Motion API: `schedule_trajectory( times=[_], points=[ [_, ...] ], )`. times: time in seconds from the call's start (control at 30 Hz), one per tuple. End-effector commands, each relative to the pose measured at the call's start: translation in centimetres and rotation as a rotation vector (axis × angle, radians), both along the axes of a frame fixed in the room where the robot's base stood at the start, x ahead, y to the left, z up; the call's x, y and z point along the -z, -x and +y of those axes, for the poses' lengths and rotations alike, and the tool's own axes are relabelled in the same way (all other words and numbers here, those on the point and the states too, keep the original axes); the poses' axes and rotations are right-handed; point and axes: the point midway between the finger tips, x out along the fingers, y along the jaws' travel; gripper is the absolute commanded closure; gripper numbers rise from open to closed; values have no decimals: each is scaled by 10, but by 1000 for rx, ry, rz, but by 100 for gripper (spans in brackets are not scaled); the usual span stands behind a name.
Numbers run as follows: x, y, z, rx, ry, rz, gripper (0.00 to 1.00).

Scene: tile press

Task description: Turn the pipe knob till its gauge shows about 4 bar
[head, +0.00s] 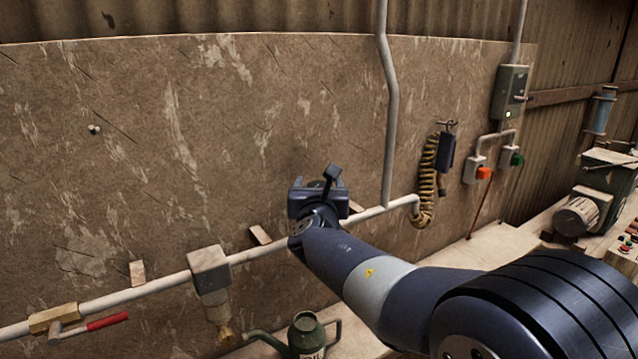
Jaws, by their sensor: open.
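My gripper (319,190) is in front of the wall board, over the white pipe (262,250), near the middle of the head view. It is open, and its fingertips point away from me, mostly hidden behind its own body. I see no knob and no gauge face. My gripper and arm cover a stretch of the pipe, so I cannot tell what is behind them or whether the gripper touches anything.
A grey filter unit (209,270) and a brass valve with a red lever (107,321) are on the pipe at left. A green oil can (306,335) stands below. A coiled hose (428,170) hangs at right.

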Motion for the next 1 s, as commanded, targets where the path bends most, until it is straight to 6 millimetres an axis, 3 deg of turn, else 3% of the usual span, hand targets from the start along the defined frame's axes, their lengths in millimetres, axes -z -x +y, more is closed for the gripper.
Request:
schedule_trajectory(
  times=[0.23,0.77,1.0],
  points=[
    [0,-1,0,0,0,0,35],
    [0,0,0,0,0,1,79],
    [2,-1,0,-9,-1,0,80]
  ],
)
